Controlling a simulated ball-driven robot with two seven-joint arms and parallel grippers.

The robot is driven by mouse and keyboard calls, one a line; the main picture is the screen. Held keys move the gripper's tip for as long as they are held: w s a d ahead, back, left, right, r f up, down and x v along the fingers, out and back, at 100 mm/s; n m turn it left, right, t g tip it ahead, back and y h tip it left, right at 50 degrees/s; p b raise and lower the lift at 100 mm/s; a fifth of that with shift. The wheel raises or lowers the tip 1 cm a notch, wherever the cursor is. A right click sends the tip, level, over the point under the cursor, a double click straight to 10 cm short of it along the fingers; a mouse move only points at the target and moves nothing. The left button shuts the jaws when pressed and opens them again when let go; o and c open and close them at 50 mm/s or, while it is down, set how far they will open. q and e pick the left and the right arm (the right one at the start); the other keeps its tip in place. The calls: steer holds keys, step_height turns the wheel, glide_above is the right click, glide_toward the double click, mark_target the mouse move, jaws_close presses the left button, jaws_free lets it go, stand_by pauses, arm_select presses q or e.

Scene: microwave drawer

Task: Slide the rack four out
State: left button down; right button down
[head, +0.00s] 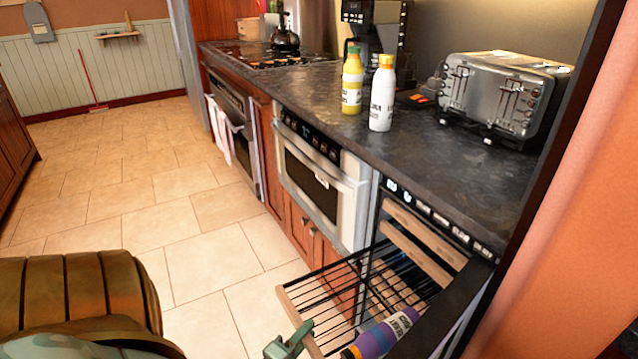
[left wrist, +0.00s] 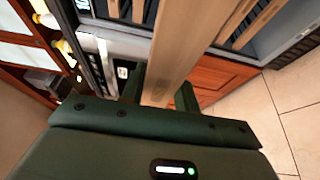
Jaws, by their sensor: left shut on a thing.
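A wire rack (head: 335,285) with a wooden front bar (head: 297,314) sticks out of the open cooler cabinet (head: 440,222) at the lower right of the head view. A purple bottle (head: 376,342) with a white label lies on or beside it at the bottom edge. In the left wrist view, the fingers of my left gripper (left wrist: 162,94) are shut around a pale wooden bar (left wrist: 178,48). My right gripper is not in view. I cannot tell the rack's number from the frames.
More wooden rack fronts (head: 425,222) sit further in, above the extended rack. Two bottles and a toaster (head: 503,96) stand on the dark counter (head: 440,165). The tiled floor (head: 165,215) left of the rack is clear.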

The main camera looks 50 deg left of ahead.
arm_select(q)
steer(key=shift+s, duration=0.5)
steer(key=c, duration=1)
jaws_free()
steer(key=shift+c, duration=0.2)
steer(key=p+v, duration=0.2)
steer(key=v, duration=1.4)
steer(key=shift+s+f, duration=0.1)
steer(key=shift+s, duration=0.05)
